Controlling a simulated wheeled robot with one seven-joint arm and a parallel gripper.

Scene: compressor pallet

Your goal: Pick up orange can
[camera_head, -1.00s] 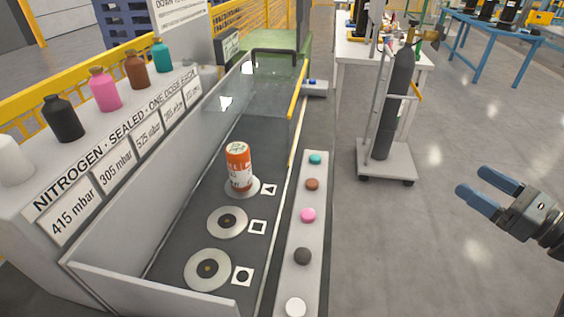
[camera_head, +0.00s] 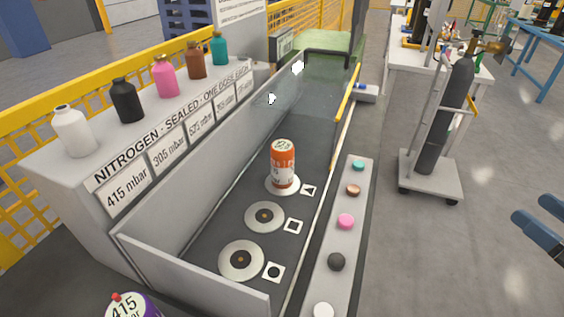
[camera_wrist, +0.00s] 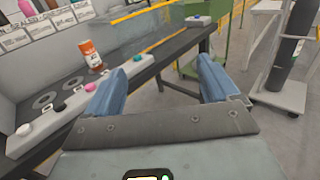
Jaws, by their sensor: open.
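The orange can (camera_head: 283,166) with a white label stands upright on the farthest of several pale round discs on the dark bench surface. It also shows in the wrist view (camera_wrist: 91,55), left of my fingers. My gripper's blue fingers (camera_head: 543,232) show at the right edge of the head view, well to the right of the can over the floor. In the wrist view my gripper (camera_wrist: 163,85) is open, with nothing between its fingers.
A strip of coloured buttons (camera_head: 345,222) runs along the bench's near side. A grey panel with bottles (camera_head: 125,100) stands behind. A purple can (camera_head: 132,308) shows at the lower left. A gas cylinder trolley (camera_head: 432,180) stands right; open floor lies between.

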